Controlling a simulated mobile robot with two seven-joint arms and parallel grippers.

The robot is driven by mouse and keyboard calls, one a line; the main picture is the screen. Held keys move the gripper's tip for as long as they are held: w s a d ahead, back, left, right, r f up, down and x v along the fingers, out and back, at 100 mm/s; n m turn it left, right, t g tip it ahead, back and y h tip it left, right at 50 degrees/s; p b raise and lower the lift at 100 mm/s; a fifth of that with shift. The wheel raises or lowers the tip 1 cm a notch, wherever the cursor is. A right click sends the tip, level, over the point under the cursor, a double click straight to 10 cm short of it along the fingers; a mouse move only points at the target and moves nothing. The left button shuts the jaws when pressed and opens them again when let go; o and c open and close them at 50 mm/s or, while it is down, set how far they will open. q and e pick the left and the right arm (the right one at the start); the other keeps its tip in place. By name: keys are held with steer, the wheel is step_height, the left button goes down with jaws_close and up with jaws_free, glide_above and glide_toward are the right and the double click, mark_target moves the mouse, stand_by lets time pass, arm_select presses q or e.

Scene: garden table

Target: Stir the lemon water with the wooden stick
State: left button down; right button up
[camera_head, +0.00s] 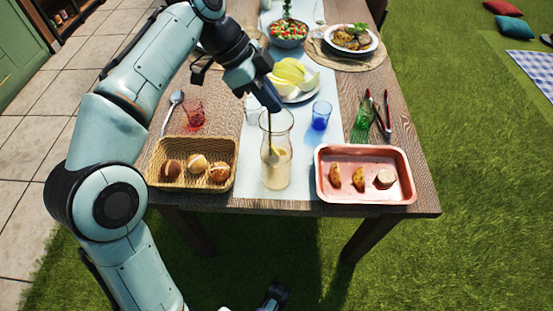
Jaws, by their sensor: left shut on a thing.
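A tall glass carafe (276,172) of pale yellow lemon water stands at the near edge of the table, on the light runner. My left gripper (272,104) is right above the carafe's mouth, pointing down. It is shut on the thin wooden stick (269,130), which runs down inside the carafe with its lower end at the liquid. The stick's upper end is hidden by the gripper. A small dark part of my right gripper (276,294) shows low at the bottom edge, below the table; its fingers cannot be made out.
A wicker basket (190,184) of rolls stands left of the carafe, a pink tray (365,197) with food pieces right. Red (193,116), blue (320,116) and green (363,118) glasses stand nearby. A plate of melon (303,94) is just behind. Red tongs (377,113) lie at right.

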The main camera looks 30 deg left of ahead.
arm_select(q)
steer(key=shift+s+d, duration=0.2)
steer(key=shift+d, duration=0.75)
steer(key=shift+w+d+p, duration=0.2)
steer(key=shift+w+p, duration=0.3)
steer(key=shift+w, duration=0.5)
steer(key=shift+a, duration=0.1)
